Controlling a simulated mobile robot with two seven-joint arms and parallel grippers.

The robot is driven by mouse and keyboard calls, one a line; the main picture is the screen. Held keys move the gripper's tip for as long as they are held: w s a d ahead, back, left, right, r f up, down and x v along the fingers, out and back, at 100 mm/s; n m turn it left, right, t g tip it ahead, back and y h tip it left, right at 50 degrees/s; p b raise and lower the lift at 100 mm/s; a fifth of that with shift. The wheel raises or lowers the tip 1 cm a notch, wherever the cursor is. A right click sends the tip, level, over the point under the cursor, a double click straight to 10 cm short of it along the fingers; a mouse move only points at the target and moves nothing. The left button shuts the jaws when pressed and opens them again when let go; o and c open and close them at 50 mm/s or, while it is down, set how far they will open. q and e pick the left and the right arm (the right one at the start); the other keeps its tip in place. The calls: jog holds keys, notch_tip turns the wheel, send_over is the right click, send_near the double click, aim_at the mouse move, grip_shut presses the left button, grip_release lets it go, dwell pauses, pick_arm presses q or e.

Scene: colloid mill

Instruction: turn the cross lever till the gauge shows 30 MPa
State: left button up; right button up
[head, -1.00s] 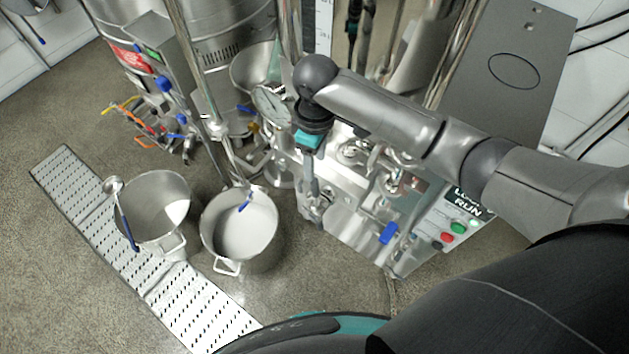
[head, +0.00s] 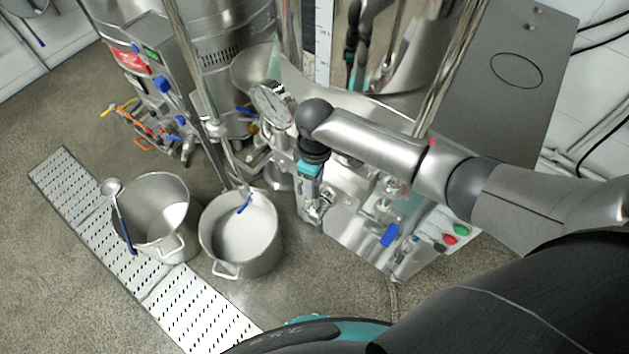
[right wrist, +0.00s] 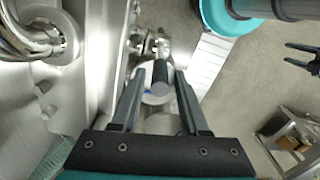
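The pressure gauge (head: 272,103) has a round white dial on the machine; its needle is too small to read. My right gripper (head: 312,198) points down at the machine's front, left of the blue handle. In the right wrist view my right gripper (right wrist: 160,76) has its fingers apart, with a dark cylindrical grip (right wrist: 160,72) between them and a visible gap on each side. This grip appears to belong to the cross lever, whose metal hub (right wrist: 150,44) shows just beyond. The rest of the lever is mostly hidden. My left gripper (right wrist: 303,58) appears at the right edge, its dark prongs apart and empty.
Two steel pots (head: 160,215) (head: 240,235) stand left of the machine, by a perforated floor grate (head: 190,310). A ladle (head: 120,215) hangs on the left pot. A blue handle (head: 390,235) and red and green buttons (head: 455,235) are on the machine's front.

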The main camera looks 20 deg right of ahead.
grip_shut()
dwell(1.1)
